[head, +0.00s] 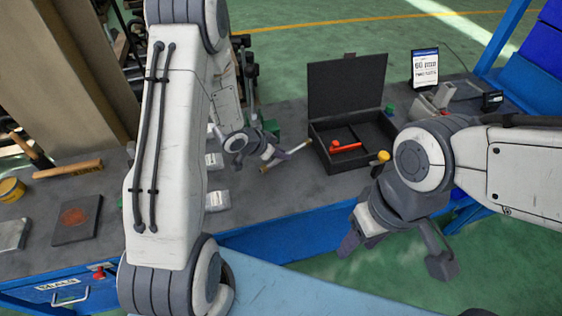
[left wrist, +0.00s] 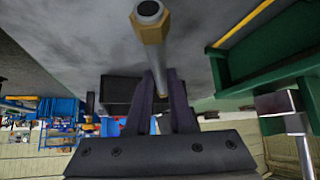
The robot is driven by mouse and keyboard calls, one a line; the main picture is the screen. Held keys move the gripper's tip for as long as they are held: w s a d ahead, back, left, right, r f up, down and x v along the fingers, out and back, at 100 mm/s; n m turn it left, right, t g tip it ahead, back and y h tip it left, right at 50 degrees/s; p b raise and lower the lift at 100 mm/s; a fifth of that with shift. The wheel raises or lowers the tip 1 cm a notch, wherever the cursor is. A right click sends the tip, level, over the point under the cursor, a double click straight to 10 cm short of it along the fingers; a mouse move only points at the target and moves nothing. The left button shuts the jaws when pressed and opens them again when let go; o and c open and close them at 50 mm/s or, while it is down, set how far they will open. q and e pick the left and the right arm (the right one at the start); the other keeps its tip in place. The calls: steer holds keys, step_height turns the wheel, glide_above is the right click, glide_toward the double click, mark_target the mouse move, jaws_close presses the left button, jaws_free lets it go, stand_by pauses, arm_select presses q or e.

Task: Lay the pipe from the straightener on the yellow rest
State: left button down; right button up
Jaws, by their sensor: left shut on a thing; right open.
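A pale pipe (head: 291,159) with a brass-coloured end lies in the grasp of my left gripper (head: 272,153), above the bench by the open black case. In the left wrist view the pipe's brass hex fitting (left wrist: 151,28) points toward the camera, and my left fingers (left wrist: 160,105) are shut on the shaft. A green device (head: 270,128), possibly the straightener, stands behind the left gripper, partly hidden. I cannot pick out the yellow rest with certainty; a small yellow round piece (head: 383,156) shows beside the case. My right gripper (head: 396,254) is open and empty, in front of the bench.
The black case (head: 345,118) stands open with a red tool (head: 345,147) inside. A wooden handle (head: 68,169), yellow tin (head: 10,189) and dark plate (head: 75,219) lie at the left. The bench front near the middle is clear.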

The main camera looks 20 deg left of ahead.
arm_select(q)
steer(key=shift+f+b, duration=0.85)
steer(key=shift+f, duration=0.5)
arm_select(e)
steer(key=shift+f, duration=1.4)
arm_select(q)
steer(key=shift+f, duration=0.2)
steer(key=c, duration=0.8)
jaws_free()
steer(key=shift+s, duration=0.1)
steer(key=shift+r, duration=0.15)
